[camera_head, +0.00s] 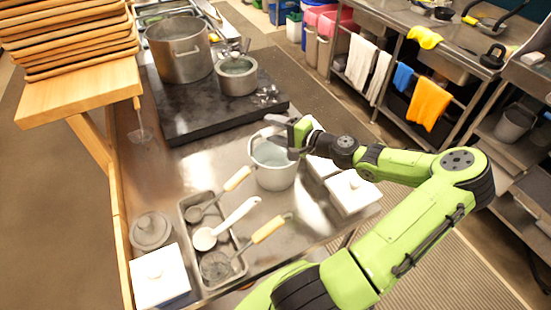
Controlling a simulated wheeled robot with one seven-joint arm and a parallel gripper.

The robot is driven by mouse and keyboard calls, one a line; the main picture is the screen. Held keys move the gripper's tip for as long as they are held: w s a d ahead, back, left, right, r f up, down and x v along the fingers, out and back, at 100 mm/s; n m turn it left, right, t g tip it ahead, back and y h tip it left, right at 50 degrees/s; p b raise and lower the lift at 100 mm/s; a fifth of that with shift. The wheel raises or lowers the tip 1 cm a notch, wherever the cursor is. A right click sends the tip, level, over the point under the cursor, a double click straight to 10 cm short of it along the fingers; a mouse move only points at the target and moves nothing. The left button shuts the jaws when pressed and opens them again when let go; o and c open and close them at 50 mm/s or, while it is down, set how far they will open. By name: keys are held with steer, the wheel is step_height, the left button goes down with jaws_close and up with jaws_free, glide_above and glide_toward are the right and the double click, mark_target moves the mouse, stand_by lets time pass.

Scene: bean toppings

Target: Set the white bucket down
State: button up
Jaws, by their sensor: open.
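The white bucket (274,171) stands upright on the steel counter (190,165), right of the ladle tray and in front of the dark stove slab. Its base appears to rest on the counter. My gripper (290,127) is at the bucket's upper rim, over its back right side, with the arm reaching in from the right. The jaws are open. Part of the bucket's rim and its inside are hidden behind the gripper, and I cannot tell whether the fingers touch the rim.
A tray (240,268) with several ladles lies left of the bucket. White lidded containers (352,190) stand close on its right. A large pot (180,50) and a small pot (237,76) sit on the dark slab (190,112). Bare counter lies left of the bucket.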

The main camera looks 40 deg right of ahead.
steer(key=shift+w, duration=0.2)
steer(key=shift+s, duration=0.15)
steer(key=shift+c, duration=0.6)
jaws_close()
stand_by(0.4)
steer(key=shift+r, duration=0.15)
